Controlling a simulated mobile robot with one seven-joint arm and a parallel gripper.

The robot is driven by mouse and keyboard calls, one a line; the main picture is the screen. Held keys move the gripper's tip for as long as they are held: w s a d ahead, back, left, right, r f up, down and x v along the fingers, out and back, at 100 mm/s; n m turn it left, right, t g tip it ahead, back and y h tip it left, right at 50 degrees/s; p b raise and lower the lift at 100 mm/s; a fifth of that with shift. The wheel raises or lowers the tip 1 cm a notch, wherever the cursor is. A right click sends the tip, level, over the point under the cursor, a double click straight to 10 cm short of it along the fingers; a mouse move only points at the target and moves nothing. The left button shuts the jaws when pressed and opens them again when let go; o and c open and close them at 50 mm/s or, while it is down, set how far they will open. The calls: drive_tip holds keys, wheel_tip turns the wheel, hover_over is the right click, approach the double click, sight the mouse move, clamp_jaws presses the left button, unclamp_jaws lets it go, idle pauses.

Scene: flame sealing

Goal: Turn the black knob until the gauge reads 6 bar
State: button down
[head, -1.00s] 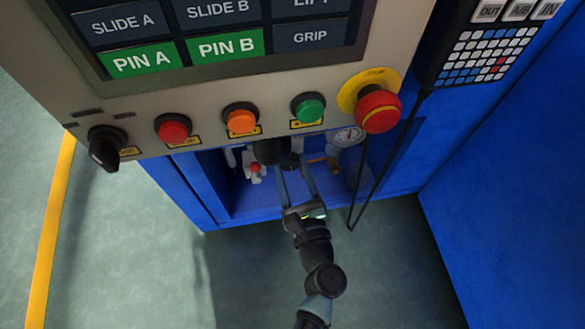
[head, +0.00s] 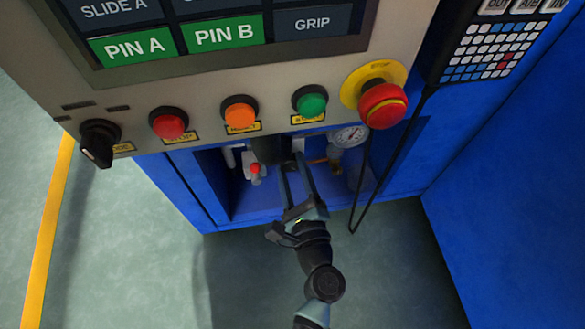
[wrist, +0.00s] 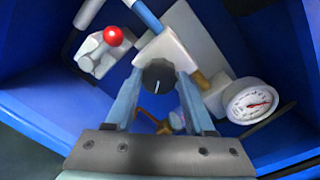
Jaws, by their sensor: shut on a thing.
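The black knob (wrist: 158,76), with a pale pointer line on its face, sits on the front of a light valve body (wrist: 172,48) in the wrist view. My gripper (wrist: 158,82) is shut on the knob, one finger on each side. In the head view my gripper (head: 294,163) reaches into the recess under the panel, and the knob cannot be made out clearly there. The round white gauge (wrist: 251,101) is right of the knob and also shows in the head view (head: 350,135). Its red needle shows, but the figures are too small to read.
A red-tipped fitting (wrist: 113,36) is left of the knob. The blue cabinet (head: 215,190) walls enclose the recess. Above it overhangs the control panel with red (head: 170,123), orange and green buttons and an emergency stop (head: 383,105). A black cable (head: 364,190) hangs at the right.

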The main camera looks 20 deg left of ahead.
drive_tip(key=shift+f, duration=0.1)
drive_tip(key=shift+c, duration=1.3)
unclamp_jaws()
drive_tip(key=p+v, duration=0.5)
drive_tip(key=v, duration=0.8)
